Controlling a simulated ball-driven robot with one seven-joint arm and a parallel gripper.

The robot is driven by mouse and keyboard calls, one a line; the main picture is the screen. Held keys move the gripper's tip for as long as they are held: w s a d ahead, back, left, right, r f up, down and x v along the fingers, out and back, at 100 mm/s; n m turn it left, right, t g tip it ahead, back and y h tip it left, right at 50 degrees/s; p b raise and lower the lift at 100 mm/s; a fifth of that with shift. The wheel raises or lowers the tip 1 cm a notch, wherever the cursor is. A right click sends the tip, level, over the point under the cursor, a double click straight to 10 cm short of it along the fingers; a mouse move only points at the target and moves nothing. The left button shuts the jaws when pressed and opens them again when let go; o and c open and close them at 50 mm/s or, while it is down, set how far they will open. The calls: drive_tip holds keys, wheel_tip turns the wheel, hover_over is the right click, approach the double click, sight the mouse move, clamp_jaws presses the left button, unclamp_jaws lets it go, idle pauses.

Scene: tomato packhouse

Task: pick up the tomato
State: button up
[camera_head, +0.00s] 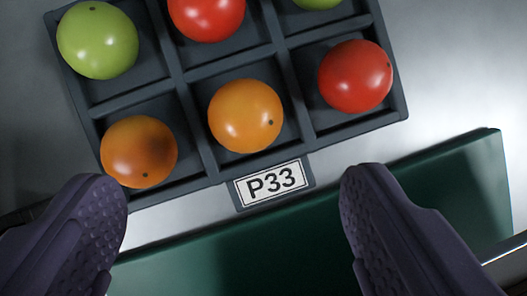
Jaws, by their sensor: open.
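Several tomatoes sit one to a cell in a dark grey divided tray (183,88). In the near row are an orange tomato with a dark patch (138,151) at left, a plain orange tomato (245,115) in the middle and a red tomato (355,76) at right. In the row behind are a green tomato (97,40), another red tomato (207,14) and a second green tomato (317,3), the last two cut by the top edge. My gripper (235,205) is open and empty, its purple textured fingers on either side of the tray's front label.
A dark green surface (240,255) runs along the near side, with a metal bar at lower right.

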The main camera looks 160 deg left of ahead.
sight(246, 124)
drive_tip(key=x, duration=0.2)
drive_tip(key=s+b+x, duration=0.1)
drive_tip(key=x, duration=0.1)
drive_tip(key=shift+w+a+f, duration=0.15)
drive_tip(key=shift+a+f, duration=0.05)
drive_tip(key=shift+f, duration=0.25)
drive_tip(key=x, duration=0.1)
drive_tip(key=b+x, duration=0.1)
drive_tip(key=x, duration=0.1)
drive_tip(key=b+x, duration=0.1)
drive_tip(key=x, duration=0.1)
drive_tip(key=shift+d+r, duration=0.15)
drive_tip(key=shift+d, duration=0.15)
drive_tip(key=shift+r, duration=0.1)
drive_tip(key=shift+c, duration=0.5)
drive_tip(key=c, duration=0.7)
